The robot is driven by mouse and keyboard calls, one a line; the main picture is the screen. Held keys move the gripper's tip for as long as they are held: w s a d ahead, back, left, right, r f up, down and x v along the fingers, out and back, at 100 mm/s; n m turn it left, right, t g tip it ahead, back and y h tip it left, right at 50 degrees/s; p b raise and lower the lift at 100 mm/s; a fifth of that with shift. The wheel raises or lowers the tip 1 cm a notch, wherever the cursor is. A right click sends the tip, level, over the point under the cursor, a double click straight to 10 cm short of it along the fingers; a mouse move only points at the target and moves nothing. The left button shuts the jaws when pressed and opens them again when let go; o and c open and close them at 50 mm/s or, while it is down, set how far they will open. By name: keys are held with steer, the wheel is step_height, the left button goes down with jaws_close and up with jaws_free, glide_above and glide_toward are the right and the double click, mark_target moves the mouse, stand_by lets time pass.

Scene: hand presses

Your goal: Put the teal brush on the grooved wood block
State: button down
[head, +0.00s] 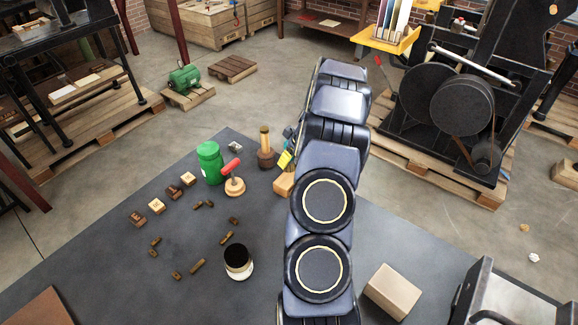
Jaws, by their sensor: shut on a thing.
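My arm reaches up the middle of the head view and hides my gripper and whatever is in its jaws. A light wood block (284,184) shows partly at the arm's left edge; its right part is hidden, and I cannot make out grooves on it. A small blue-teal piece (288,132) peeks out above it beside the arm, perhaps part of the teal brush. A yellow-green piece (284,159) shows between them. I cannot tell how these touch each other.
Left of the arm on the dark table (120,270) stand a dark-and-wood handled tool (265,148), a red-handled stamp (234,179), a green jar (210,163) and a black-topped pot (238,262). Several type blocks lie further left. A tan box (392,291) sits right.

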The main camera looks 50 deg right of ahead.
mark_target(289, 167)
steer(key=shift+w+d+f, duration=0.2)
steer(key=shift+d+f, duration=0.05)
steer(key=shift+f, duration=0.15)
step_height(289, 167, down, 3)
steer(key=shift+f, duration=0.1)
steer(key=c, duration=0.9)
jaws_free()
steer(key=shift+o, duration=0.2)
